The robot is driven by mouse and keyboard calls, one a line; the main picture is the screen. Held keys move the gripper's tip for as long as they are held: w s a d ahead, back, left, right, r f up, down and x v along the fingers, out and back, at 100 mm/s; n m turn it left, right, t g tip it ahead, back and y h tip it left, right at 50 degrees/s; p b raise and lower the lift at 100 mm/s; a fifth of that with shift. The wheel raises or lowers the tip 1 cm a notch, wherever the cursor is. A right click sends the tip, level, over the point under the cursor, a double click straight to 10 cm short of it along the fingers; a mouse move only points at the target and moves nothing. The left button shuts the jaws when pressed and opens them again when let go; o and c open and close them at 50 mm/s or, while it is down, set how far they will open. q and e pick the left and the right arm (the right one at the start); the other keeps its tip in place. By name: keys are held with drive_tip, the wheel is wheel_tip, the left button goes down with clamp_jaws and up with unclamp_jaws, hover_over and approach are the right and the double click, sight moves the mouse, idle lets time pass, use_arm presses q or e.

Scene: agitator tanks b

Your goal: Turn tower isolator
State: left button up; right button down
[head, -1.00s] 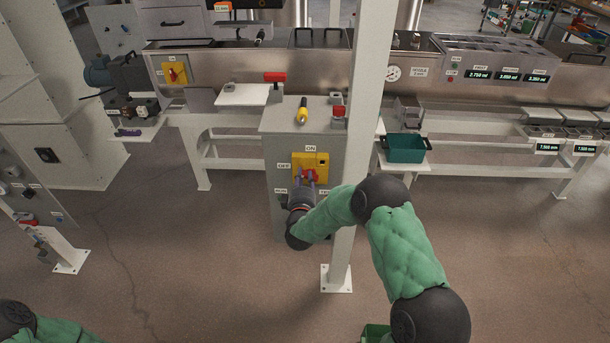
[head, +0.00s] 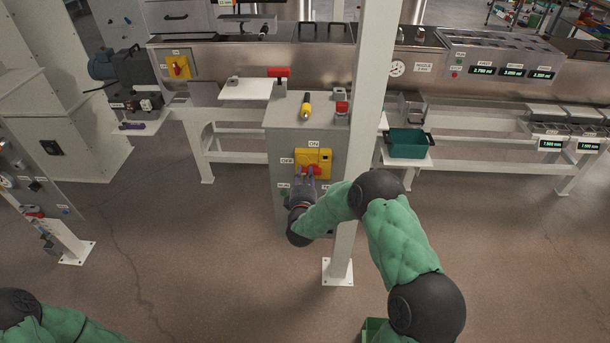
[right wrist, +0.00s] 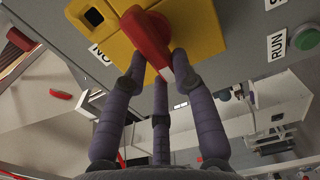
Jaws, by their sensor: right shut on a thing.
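The tower isolator is a yellow switch plate (head: 325,157) with a red handle (head: 317,170) on the front of a grey cabinet (head: 282,150), between ON and OFF labels. My right gripper (head: 310,174) is at the handle and partly hides it. In the right wrist view, the red handle (right wrist: 148,36) lies slanted across the yellow plate (right wrist: 196,22). The purple fingers of my right gripper (right wrist: 159,72) are shut on the handle's near end, on both sides of it. Only part of my left arm shows at the lower left; its gripper is out of view.
A white post (head: 365,130) stands close to the right of the cabinet, beside my right arm. A yellow-and-black control (head: 306,106) and a red button (head: 342,107) sit on the cabinet top. A teal bin (head: 408,144) stands on a shelf to the right.

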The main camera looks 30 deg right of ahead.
drive_tip(key=c, duration=1)
unclamp_jaws()
drive_tip(key=v, duration=1.2)
drive_tip(key=shift+s, duration=0.1)
drive_tip(key=shift+f, duration=0.1)
drive_tip(key=s+a+f+m+g+y, duration=0.25)
drive_tip(key=a+f+y, duration=0.2)
drive_tip(key=f, duration=0.35)
drive_tip(key=s+a+f+m+g+y, duration=0.25)
drive_tip(key=a+f+y, duration=0.2)
drive_tip(key=f, duration=0.45)
drive_tip(key=s+a+f+m+g+y, duration=0.1)
drive_tip(key=s+a+f+m+g, duration=0.2)
drive_tip(key=s, duration=0.3)
drive_tip(key=s+a+f+m+g+y, duration=0.2)
drive_tip(key=s+a+f+m+g, duration=0.1)
drive_tip(key=s, duration=0.4)
drive_tip(key=s+a+f+m+g+y, duration=0.1)
drive_tip(key=s+a+f+m+g, duration=0.2)
drive_tip(key=s+a, duration=0.2)
drive_tip(key=shift+s+a+f+g+y, duration=0.1)
drive_tip(key=shift+s+f+g+y, duration=0.1)
drive_tip(key=shift+s, duration=0.35)
drive_tip(key=shift+s+f+g+y, duration=0.1)
drive_tip(key=shift+s+g, duration=0.1)
drive_tip(key=shift+s, duration=0.35)
